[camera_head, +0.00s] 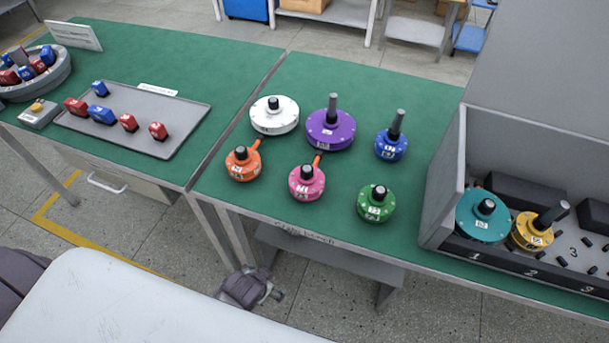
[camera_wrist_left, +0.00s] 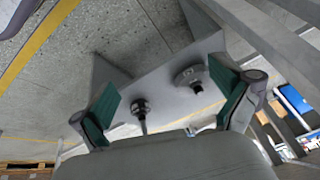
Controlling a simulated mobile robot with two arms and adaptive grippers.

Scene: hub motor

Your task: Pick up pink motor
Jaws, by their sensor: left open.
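The pink motor (camera_head: 306,182) stands upright on the green table, in the front row between the orange motor (camera_head: 243,164) and the green motor (camera_head: 376,204). It has a black top knob, a white label and an orange stub at its back. My left gripper (camera_wrist_left: 163,75) is open and empty in the left wrist view, with green pads on its fingers. A dark gripper (camera_head: 250,288), which looks like my left one, is low in front of the table, below and left of the pink motor. The pink motor is not recognisable in the wrist view.
White (camera_head: 274,115), purple (camera_head: 330,129) and blue (camera_head: 391,143) motors stand behind. A grey bin (camera_head: 444,190) at right holds teal (camera_head: 482,217) and yellow (camera_head: 531,231) motors. A tray (camera_head: 190,116) of red and blue parts lies left. The table's front edge is clear.

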